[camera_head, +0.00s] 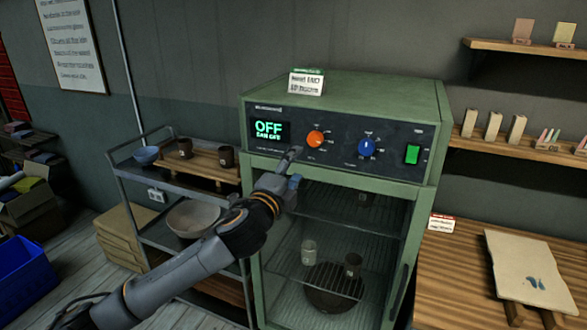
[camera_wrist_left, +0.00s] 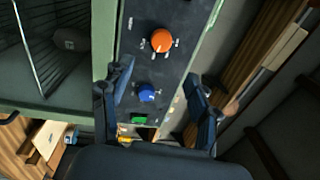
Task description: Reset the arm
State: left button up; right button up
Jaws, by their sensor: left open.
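My left arm comes in from the lower left in the head view. My left gripper (camera_head: 293,168) is open and empty in front of the green oven cabinet (camera_head: 360,92), just below and left of its orange knob (camera_head: 315,138). The left wrist view shows the gripper (camera_wrist_left: 158,82) with its two fingers spread. Between and beyond them are the orange knob (camera_wrist_left: 161,40), the blue knob (camera_wrist_left: 148,94) and the green switch (camera_wrist_left: 138,120). Contact with the panel cannot be told. The display (camera_head: 269,130) reads OFF in green. My right gripper is not seen.
Cups and pots stand behind the oven's glass door (camera_head: 330,240). A metal cart (camera_head: 160,225) with bowls and cups is left of the oven. A wooden table (camera_head: 450,275) with a board (camera_head: 530,270) is at the right, below wall shelves (camera_head: 495,145).

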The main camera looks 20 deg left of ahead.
pick_arm(q)
jog(key=shift+s, duration=0.1)
dwell(0.4)
jog(key=s+a+f+n+g+y+b, duration=0.1)
jog(key=a+f+n+g+b, duration=0.2)
jog(key=f, duration=1.7)
jog(key=a+f+n+g+y+b, duration=0.1)
jog(key=a+f+n+g+b, duration=0.2)
jog(key=f, duration=1.7)
jog(key=s+f+n+g+b, duration=0.15)
jog(key=s+f, duration=0.25)
jog(key=f, duration=0.5)
jog(key=s+f+n+g+b, duration=0.15)
jog(key=s+f, duration=0.25)
jog(key=f, duration=0.4)
jog(key=s+f+n+g+b, duration=0.3)
jog(key=s+f+n+g, duration=0.15)
jog(key=s+f, duration=1.85)
jog(key=s+d+f+n+g, duration=0.1)
jog(key=s+d+f, duration=0.1)
jog(key=s, duration=0.6)
jog(key=s+d+f+n+g+b, duration=0.1)
jog(key=s+f+g, duration=0.1)
jog(key=s+f, duration=0.3)
jog(key=s+d+f+n+g+h+b, duration=0.1)
jog(key=s+f, duration=0.3)
jog(key=s, duration=0.9)
jog(key=shift+d, duration=0.8)
